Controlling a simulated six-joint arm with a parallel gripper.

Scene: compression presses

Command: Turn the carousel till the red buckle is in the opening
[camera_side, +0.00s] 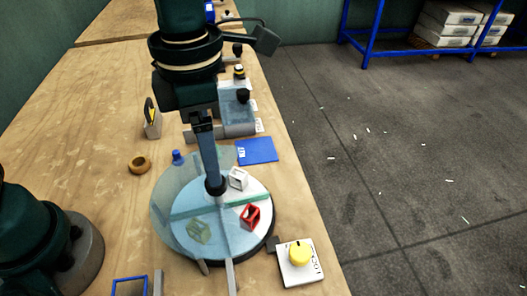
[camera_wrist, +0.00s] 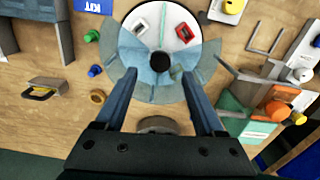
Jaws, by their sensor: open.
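The carousel (camera_side: 222,252) is a round pale disc with dividers, partly under a translucent teal cover (camera_side: 172,190). It also shows at the top of the wrist view (camera_wrist: 161,10). The red buckle (camera_side: 250,217) lies on the disc's right side in the side view and right of a green divider in the wrist view (camera_wrist: 184,32). A white buckle (camera_side: 238,178) lies across that divider. A greenish buckle (camera_side: 199,230) shows through the cover. I cannot tell the opening's exact edges. My gripper (camera_side: 215,187) points down near the carousel's hub; its fingers are apart in the wrist view (camera_wrist: 160,78), with nothing between them.
A yellow button on a white box (camera_side: 299,254) stands right of the carousel. A blue mat (camera_side: 257,150), a blue peg (camera_side: 178,157) and an orange ring (camera_side: 139,165) lie behind it. A blue frame (camera_side: 130,287) is at the front. Bare table lies to the left.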

